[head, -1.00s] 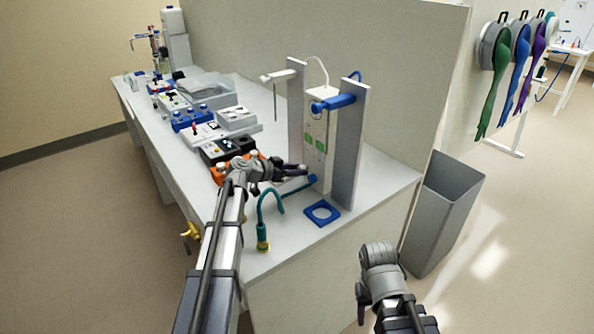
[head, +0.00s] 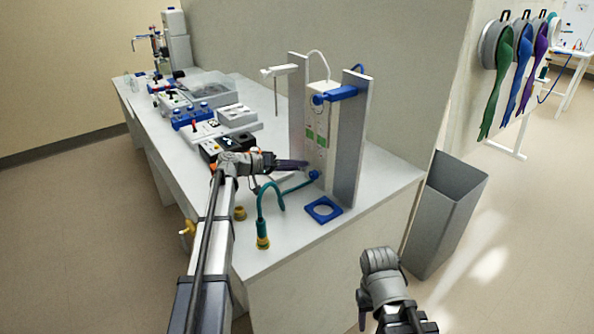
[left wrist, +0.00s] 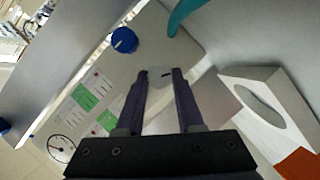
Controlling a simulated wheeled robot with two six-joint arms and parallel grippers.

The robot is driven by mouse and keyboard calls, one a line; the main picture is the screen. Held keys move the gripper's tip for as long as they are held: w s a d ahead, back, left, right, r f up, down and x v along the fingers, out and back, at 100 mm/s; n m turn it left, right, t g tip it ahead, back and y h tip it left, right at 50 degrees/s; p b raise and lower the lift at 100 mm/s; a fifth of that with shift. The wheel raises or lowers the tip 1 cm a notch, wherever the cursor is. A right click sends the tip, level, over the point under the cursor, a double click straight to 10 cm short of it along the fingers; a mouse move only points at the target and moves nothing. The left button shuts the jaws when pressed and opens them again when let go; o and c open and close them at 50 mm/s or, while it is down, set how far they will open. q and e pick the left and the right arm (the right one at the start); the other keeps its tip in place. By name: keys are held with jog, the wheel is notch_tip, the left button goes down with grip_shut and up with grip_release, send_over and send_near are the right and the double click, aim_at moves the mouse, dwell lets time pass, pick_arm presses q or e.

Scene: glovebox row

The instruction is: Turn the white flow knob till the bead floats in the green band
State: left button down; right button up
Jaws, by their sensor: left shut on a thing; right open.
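The white flow knob (left wrist: 158,77), with a dark mark on its face, sits between the fingertips of my left gripper (left wrist: 157,80) in the left wrist view. That gripper is shut on it; in the head view it (head: 303,163) reaches the lower front of the pale panel (head: 317,118). Two green bands show on the panel, the upper band (left wrist: 85,97) and another band (left wrist: 107,120), in the left wrist view. I cannot make out the bead. My right gripper (head: 362,307) is open and empty, low in front of the bench.
A blue knob (left wrist: 124,40) and a round gauge (left wrist: 62,148) are also on the panel. Grey posts (head: 351,140) flank it. A grey bin (head: 445,215) stands to the right.

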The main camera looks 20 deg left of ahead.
pick_arm(q)
jog(key=n+h+b, duration=0.1)
jog(key=n+b, duration=0.1)
jog(key=n, duration=0.1)
jog(key=shift+f+h+b, duration=0.35)
jog(key=shift+h+b, duration=0.05)
jog(key=shift+a+n+h+b, duration=0.1)
jog(key=shift+n+h+b, duration=0.2)
jog(key=shift+n+b, duration=0.65)
jog(key=shift+r+n, duration=0.1)
jog(key=shift+n, duration=0.25)
jog(key=c, duration=0.5)
grip_release()
jog(key=shift+c, duration=0.2)
jog(key=shift+v, duration=3.9)
